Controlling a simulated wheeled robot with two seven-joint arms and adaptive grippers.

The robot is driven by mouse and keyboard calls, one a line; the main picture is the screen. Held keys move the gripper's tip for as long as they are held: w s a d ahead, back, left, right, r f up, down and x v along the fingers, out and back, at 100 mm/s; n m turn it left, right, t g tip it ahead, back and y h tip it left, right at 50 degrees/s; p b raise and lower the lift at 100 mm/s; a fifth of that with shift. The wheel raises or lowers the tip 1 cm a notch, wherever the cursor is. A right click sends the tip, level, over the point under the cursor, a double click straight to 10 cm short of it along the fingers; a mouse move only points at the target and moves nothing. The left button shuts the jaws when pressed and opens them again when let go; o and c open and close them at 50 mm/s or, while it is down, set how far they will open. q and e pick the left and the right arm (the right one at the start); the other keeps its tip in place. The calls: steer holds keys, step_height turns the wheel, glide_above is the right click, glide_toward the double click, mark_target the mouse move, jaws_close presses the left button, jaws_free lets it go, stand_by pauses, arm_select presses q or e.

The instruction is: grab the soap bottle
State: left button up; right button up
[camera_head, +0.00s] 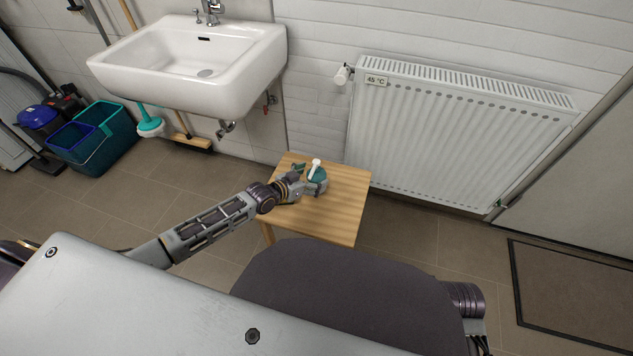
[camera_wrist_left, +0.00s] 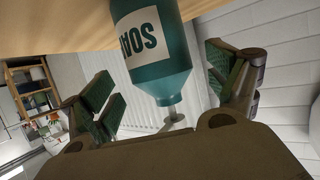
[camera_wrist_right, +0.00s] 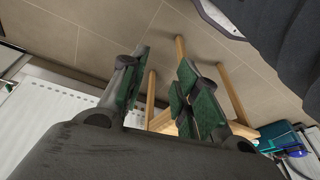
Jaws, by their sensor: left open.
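The soap bottle (camera_head: 318,186) is teal with a white pump top and stands upright on a small wooden stool (camera_head: 345,205). In the left wrist view the bottle (camera_wrist_left: 152,48) appears upside down with its "SOAP" label partly visible. My left gripper (camera_head: 306,178) reaches the bottle from the left at stool height. Its green-padded fingers are open, one on each side of the bottle, with visible gaps between pads and bottle. My right gripper (camera_wrist_right: 160,85) is open and empty, away from the bottle; the stool's legs show beyond its fingers.
A white radiator (camera_head: 450,130) hangs on the wall behind and right of the stool. A white sink (camera_head: 190,65) is at the back left. Teal buckets (camera_head: 100,140) stand on the floor at left. A dark mat (camera_head: 575,295) lies at right.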

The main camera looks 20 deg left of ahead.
arm_select(q)
steer(key=shift+b+x, duration=0.5)
steer(key=shift+x, duration=0.8)
steer(key=shift+w+f, duration=0.15)
arm_select(e)
step_height(320, 180, up, 3)
steer(key=shift+a+f, duration=0.1)
steer(key=shift+f, duration=0.05)
steer(key=shift+s+f, duration=0.1)
steer(key=shift+f, duration=0.1)
arm_select(q)
steer(key=shift+c, duration=0.3)
steer(key=c, duration=1.3)
steer(key=shift+c, duration=0.2)
arm_select(e)
steer(key=shift+w+a+r+t, duration=0.1)
steer(key=shift+w+r+t, duration=0.1)
steer(key=shift+w+t, duration=0.1)
